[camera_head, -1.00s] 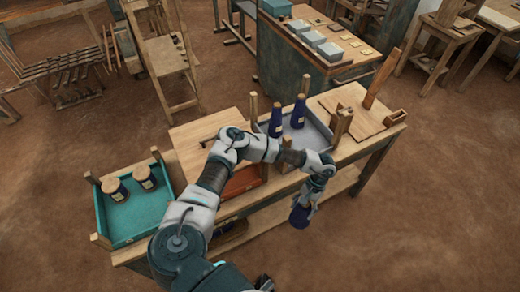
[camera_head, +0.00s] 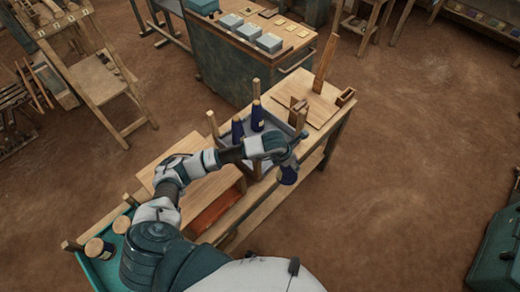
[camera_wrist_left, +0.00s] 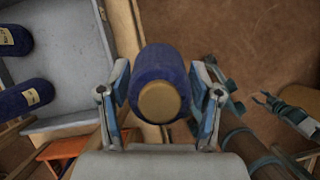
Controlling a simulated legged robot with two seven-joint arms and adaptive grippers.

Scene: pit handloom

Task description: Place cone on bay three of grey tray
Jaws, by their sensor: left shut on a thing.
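My left gripper (camera_head: 285,163) is shut on a dark blue cone (camera_head: 288,176) with a tan end, held at the near edge of the bench beside the grey tray. In the left wrist view the cone (camera_wrist_left: 163,75) sits between the two fingers (camera_wrist_left: 162,100), its tan end facing the camera. The grey tray (camera_wrist_left: 75,65) lies to the left there, with two blue cones in it. In the head view these are a left cone (camera_head: 237,130) and a right cone (camera_head: 257,118). A gripper-like part, perhaps my right gripper (camera_wrist_left: 283,108), shows at the right of the wrist view; its jaws are unclear.
A teal tray (camera_head: 104,268) with tan-topped cones stands at the left bench end, partly behind my arm. A wooden board (camera_head: 310,107) lies beyond the grey tray. Open floor (camera_head: 390,190) is to the right.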

